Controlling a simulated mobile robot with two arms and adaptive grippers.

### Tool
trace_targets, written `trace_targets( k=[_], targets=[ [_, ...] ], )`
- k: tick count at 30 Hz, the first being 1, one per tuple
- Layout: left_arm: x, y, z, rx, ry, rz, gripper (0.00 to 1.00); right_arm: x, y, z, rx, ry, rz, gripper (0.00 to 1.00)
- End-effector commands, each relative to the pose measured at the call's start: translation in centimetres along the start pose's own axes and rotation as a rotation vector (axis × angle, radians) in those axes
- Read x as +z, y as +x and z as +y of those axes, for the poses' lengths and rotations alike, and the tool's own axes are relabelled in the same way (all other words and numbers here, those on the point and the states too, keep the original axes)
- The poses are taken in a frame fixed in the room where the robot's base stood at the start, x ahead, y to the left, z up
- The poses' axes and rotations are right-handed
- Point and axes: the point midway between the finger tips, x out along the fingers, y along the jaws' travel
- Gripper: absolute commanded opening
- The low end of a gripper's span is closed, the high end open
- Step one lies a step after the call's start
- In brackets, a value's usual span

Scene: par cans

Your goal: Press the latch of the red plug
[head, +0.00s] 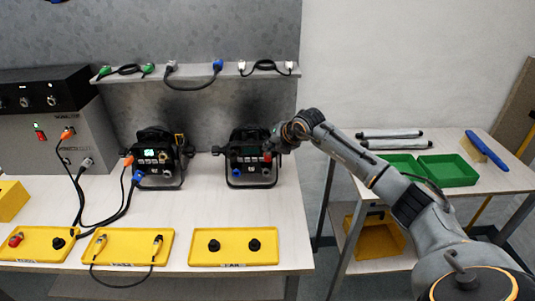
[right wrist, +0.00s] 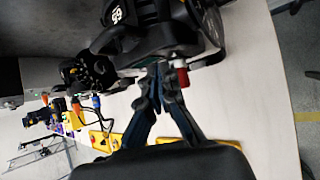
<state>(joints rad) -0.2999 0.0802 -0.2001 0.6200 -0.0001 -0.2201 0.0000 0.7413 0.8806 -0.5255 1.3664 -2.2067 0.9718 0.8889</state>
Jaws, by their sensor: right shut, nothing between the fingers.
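The red plug (head: 267,157) sits at the right side of the front of the right par can (head: 250,177). In the right wrist view the red plug (right wrist: 183,77) is just right of my fingertips, close to the black can body (right wrist: 175,28). My right gripper (right wrist: 160,75) is shut and empty, its tips together by the can. In the head view the right gripper (head: 276,142) is a dark shape just above the plug, partly merging with the can. I cannot tell whether the fingertips touch the plug or its latch. My left gripper is not in view.
A second par can (head: 158,180) with orange and blue plugs stands to the left. Yellow trays (head: 205,258) line the table's front, one holding another red connector (head: 15,240). A shelf (head: 200,77) with cables hangs behind. Green trays (head: 450,178) are on a side table.

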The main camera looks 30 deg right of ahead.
Motion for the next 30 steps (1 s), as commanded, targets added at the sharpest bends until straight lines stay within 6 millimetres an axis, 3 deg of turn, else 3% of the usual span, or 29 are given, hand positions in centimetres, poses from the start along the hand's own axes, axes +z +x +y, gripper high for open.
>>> trace_targets(
  k=[30],
  targets=[
    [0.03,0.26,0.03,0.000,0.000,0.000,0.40,-0.14,0.18,-0.14,-0.001,0.000,0.001,0.00]
  ],
)
